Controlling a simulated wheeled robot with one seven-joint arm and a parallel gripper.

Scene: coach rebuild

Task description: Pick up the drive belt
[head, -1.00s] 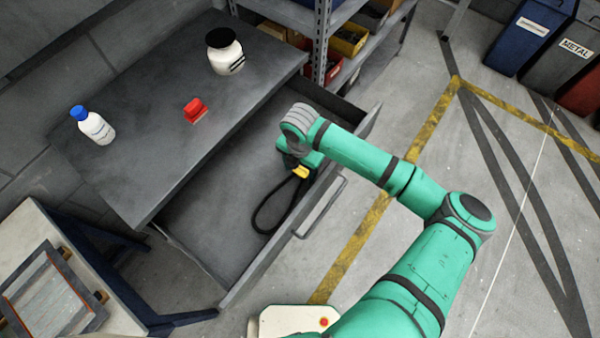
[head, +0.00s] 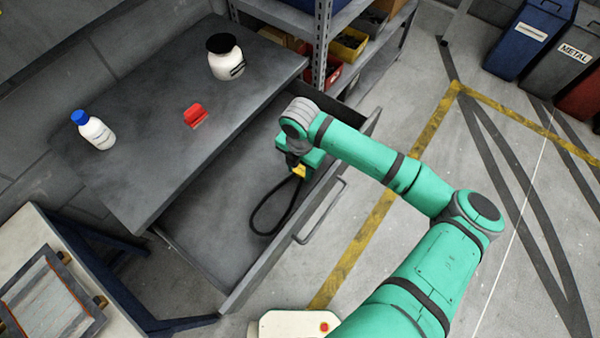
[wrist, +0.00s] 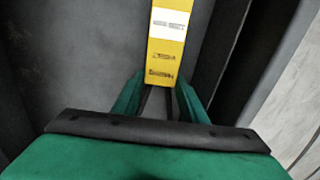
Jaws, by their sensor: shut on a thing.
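The drive belt (head: 254,222) is a thin black loop with a yellow sleeve at its upper end. In the head view it hangs or lies over the right part of the open drawer; I cannot tell whether it touches the floor of it. My gripper (head: 299,172) is at the sleeve, over the drawer near its front wall. In the wrist view the yellow sleeve (wrist: 168,45), with a white label, runs up from between the fingers of my gripper (wrist: 160,103), which are shut on it. The black loop is not clear there.
The open grey drawer (head: 205,235) is otherwise empty, with a handle (head: 322,210) on its front. The bench top (head: 150,150) above holds a blue-capped bottle (head: 93,130), a red object (head: 195,115) and a black-lidded jar (head: 226,60). Shelving (head: 320,45) stands behind.

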